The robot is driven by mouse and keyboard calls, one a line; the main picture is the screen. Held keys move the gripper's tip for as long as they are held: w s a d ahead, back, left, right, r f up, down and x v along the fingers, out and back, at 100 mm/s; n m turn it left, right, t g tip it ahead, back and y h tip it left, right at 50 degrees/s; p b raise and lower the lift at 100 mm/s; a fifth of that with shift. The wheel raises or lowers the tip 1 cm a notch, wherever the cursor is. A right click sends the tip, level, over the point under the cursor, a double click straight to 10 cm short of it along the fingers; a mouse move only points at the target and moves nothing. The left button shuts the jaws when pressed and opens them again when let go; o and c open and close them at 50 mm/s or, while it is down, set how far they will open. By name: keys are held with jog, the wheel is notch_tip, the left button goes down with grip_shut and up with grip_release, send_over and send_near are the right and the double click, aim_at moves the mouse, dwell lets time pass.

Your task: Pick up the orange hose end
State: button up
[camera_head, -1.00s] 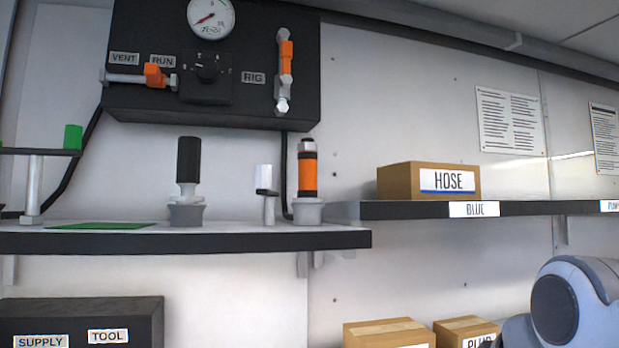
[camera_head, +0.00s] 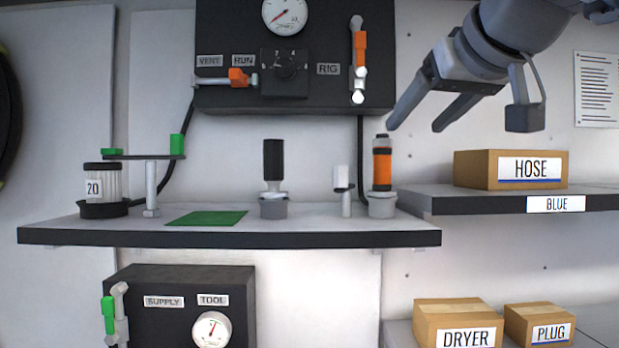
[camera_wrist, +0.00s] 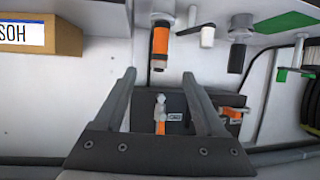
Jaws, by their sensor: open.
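The orange hose end (camera_head: 382,168) is a short upright cylinder with an orange middle band, dark bands and a grey tip. It stands in a grey cup (camera_head: 382,206) near the right end of the shelf. My gripper (camera_head: 415,128) is open and empty, above and to the right of the hose end. In the wrist view, which looks upside down, the hose end (camera_wrist: 160,42) lies beyond the fingertips, roughly in line with the gap between them. The fingers (camera_wrist: 158,75) are apart and do not appear to touch it.
A white-topped post (camera_head: 341,178) and a black-handled piece (camera_head: 273,163) stand left of the hose end. A black panel (camera_head: 225,90) with an orange lever (camera_head: 360,52) hangs behind. The HOSE box (camera_head: 475,169) sits on the right shelf (camera_head: 480,203). A green mat (camera_head: 205,218) lies left.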

aim_at(385, 151)
jog(key=x, duration=0.4)
jog(key=p+x, duration=0.1)
jog(key=x, duration=0.6)
jog(key=shift+w+a+r+p, duration=0.2)
jog(key=shift+w+p, duration=0.1)
jog(key=shift+w, duration=0.15)
jog(key=shift+f+p+x, duration=0.2)
jog(key=shift+p+x, duration=0.15)
jog(key=shift+x, duration=1.05)
jog(key=shift+f+p+x, duration=0.15)
jog(key=shift+p+x, duration=0.15)
jog(key=shift+x, duration=1.1)
jog(key=shift+s+d, duration=0.1)
jog(key=shift+s, duration=0.1)
grip_shut()
